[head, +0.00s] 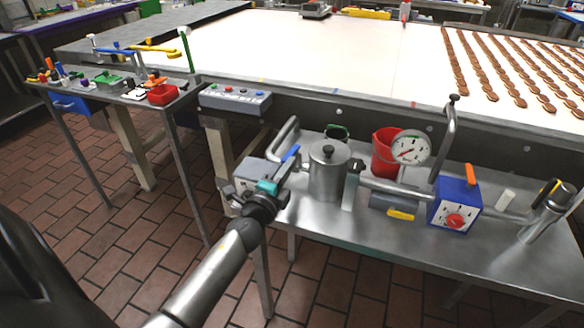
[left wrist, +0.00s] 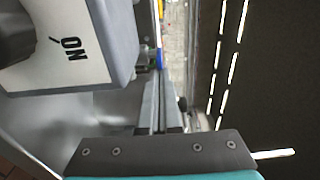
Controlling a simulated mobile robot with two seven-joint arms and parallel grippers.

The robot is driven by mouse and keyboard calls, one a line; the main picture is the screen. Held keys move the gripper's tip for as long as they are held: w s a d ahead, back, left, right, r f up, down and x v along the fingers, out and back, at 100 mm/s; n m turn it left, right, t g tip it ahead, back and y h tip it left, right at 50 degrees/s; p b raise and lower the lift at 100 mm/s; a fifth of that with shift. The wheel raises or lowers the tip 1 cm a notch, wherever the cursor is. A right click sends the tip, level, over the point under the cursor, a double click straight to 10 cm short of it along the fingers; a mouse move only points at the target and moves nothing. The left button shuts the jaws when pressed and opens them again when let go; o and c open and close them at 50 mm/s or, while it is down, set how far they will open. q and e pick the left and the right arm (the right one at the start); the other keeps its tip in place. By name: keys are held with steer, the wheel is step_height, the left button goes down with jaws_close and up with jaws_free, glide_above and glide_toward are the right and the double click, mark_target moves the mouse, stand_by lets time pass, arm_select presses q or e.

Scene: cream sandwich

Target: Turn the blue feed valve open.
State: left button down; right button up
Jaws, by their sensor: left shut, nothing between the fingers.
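A small blue handle (head: 291,153), which I take for the feed valve's, sits on the pipework left of the steel pot (head: 328,170). It stands tilted, its upper end leaning right. My left gripper (head: 287,168) is shut and empty, its fingers right by this handle; the head view does not show whether they touch. In the left wrist view the shut fingers (left wrist: 160,85) point at a small blue patch (left wrist: 158,58) just beyond their tips, likely the same handle. The valve's body is mostly hidden behind my gripper. My right gripper is not in view.
A grey box (head: 252,170) with lettering stands close left of my fingers; it fills the upper left of the wrist view (left wrist: 110,40). A red bucket (head: 384,150), a gauge (head: 410,148) and a blue box (head: 455,207) with an orange lever stand to the right. The conveyor (head: 300,50) lies behind.

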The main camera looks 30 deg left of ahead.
mark_target(270, 166)
arm_select(q)
steer(key=a+m+h, duration=0.1)
steer(key=h, duration=0.1)
steer(key=a+m+h+b, duration=0.1)
steer(key=h, duration=0.1)
steer(key=shift+s+a+f+m, duration=0.1)
steer(key=shift+s+m, duration=0.1)
steer(key=shift+m, duration=0.1)
steer(key=a+m+h+b, duration=0.1)
steer(key=h, duration=0.1)
steer(key=shift+a+h, duration=0.1)
steer(key=shift+h, duration=0.2)
steer(key=shift+a+m+h, duration=0.15)
steer(key=shift+m+h, duration=0.15)
steer(key=shift+m, duration=0.1)
steer(key=shift+a+b, duration=0.35)
steer(key=shift+w+a, duration=0.1)
steer(key=shift+a, duration=0.35)
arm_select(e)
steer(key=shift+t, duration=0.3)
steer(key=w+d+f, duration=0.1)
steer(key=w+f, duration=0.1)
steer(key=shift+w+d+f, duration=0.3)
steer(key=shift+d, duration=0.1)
arm_select(q)
steer(key=shift+w, duration=0.1)
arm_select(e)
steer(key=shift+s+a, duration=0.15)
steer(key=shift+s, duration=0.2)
